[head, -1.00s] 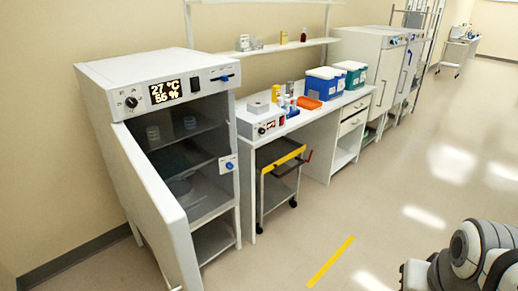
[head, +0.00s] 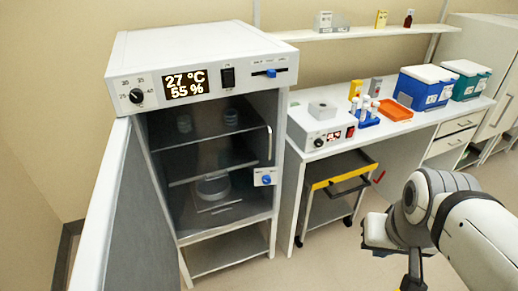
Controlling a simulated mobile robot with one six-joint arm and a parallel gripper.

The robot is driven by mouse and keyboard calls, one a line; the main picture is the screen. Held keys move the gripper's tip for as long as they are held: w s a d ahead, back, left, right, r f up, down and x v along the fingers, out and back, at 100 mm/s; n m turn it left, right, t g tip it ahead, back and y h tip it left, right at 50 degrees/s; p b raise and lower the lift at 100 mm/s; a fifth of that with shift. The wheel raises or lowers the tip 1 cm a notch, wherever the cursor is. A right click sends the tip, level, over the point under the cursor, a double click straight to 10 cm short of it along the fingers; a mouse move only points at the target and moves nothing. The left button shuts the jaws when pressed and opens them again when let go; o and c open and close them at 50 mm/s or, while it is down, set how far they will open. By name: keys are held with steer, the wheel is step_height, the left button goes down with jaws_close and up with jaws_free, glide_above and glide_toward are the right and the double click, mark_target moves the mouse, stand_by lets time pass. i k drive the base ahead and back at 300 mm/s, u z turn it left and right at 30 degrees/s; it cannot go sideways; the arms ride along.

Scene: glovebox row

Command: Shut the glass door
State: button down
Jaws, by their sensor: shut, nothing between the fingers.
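The incubator cabinet (head: 205,52) stands at the left in the head view, with a lit display of 27 °C and 55 %. Its solid outer door (head: 100,215) is swung wide open to the left. A clear glass door (head: 255,150) with a small upright handle shows faintly at the opening's right side; I cannot tell whether it is fully against the frame. A small latch plate with a blue knob (head: 266,179) is on the right frame. Part of my arm is at the right, apart from the cabinet.
Shelves inside hold jars and a round dish (head: 212,187). A bench (head: 392,130) to the right carries a small instrument, an orange tray (head: 396,109), and blue and green boxes. A cart (head: 335,190) stands under it. Floor in front is clear.

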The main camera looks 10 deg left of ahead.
mark_target(273, 173)
steer(key=u, duration=0.6)
steer(key=i, duration=0.8)
steer(key=u, duration=0.4)
steer(key=k, duration=0.95)
steer(key=u, duration=0.2)
steer(key=i, duration=0.95)
steer(key=z, duration=0.05)
